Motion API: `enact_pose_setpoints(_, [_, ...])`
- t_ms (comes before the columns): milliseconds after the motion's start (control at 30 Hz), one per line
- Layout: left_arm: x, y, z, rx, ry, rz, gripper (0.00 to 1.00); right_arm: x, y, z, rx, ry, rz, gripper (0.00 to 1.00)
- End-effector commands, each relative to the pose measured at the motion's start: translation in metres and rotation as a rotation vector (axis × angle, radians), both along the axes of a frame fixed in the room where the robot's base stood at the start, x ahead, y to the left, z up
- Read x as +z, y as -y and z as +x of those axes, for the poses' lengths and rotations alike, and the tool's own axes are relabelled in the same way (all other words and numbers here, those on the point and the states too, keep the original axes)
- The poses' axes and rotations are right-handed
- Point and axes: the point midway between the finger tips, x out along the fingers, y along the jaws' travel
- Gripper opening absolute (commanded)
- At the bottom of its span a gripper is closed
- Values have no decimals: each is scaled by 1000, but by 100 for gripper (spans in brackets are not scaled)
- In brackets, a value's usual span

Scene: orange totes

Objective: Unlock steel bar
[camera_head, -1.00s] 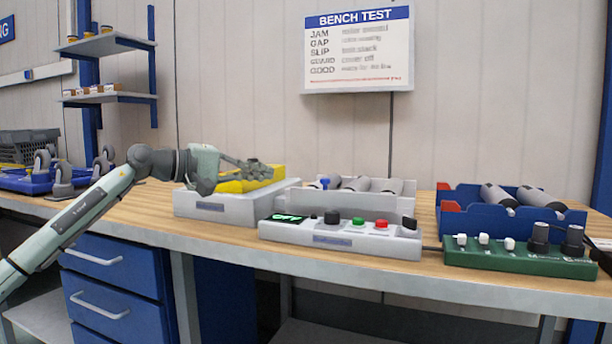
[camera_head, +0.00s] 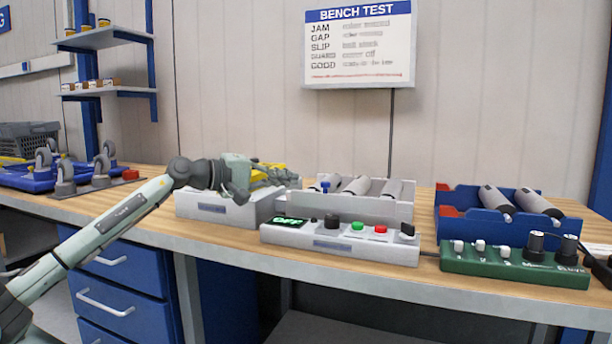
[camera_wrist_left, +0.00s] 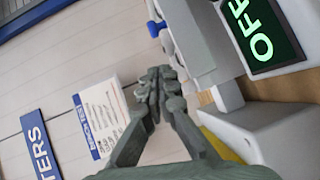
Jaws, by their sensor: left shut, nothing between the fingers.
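My left gripper (camera_head: 283,176) is shut and empty, held above the white box with the yellow top (camera_head: 200,208), its fingers pointing right towards the roller unit. The shut fingers show in the left wrist view (camera_wrist_left: 158,92). The white roller unit (camera_head: 365,210) holds several grey rollers. A blue knob (camera_head: 326,187) stands at its left end, a short way right of the fingertips; it shows in the left wrist view (camera_wrist_left: 155,28), apart from the fingers. I cannot tell which part is the steel bar. My right gripper is out of view.
A grey control box (camera_head: 340,245) with an OFF display (camera_head: 288,222), knobs and buttons stands in front. A blue roller tray (camera_head: 470,222) and green control box (camera_head: 515,265) are at right. A blue caster tray (camera_head: 35,180) is at left.

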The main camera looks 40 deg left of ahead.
Motion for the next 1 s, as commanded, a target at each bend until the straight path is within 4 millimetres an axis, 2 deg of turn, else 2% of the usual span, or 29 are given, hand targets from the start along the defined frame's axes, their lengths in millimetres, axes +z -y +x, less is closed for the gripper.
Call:
enact_pose_setpoints(33, [7, 4, 7, -3, 5, -3, 0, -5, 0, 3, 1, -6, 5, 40])
enact_pose_setpoints(200, [-2, 27, 16, -3, 0, 2, 0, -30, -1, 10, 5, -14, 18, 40])
enact_pose_setpoints(367, [-7, 38, 21, -1, -1, 1, 0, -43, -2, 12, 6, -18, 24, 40])
enact_pose_setpoints(833, [-8, 41, 22, 0, 1, 2, 0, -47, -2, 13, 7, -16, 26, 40])
enact_pose_setpoints(1000, [-8, 51, 24, -3, 2, 2, 0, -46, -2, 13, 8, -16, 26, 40])
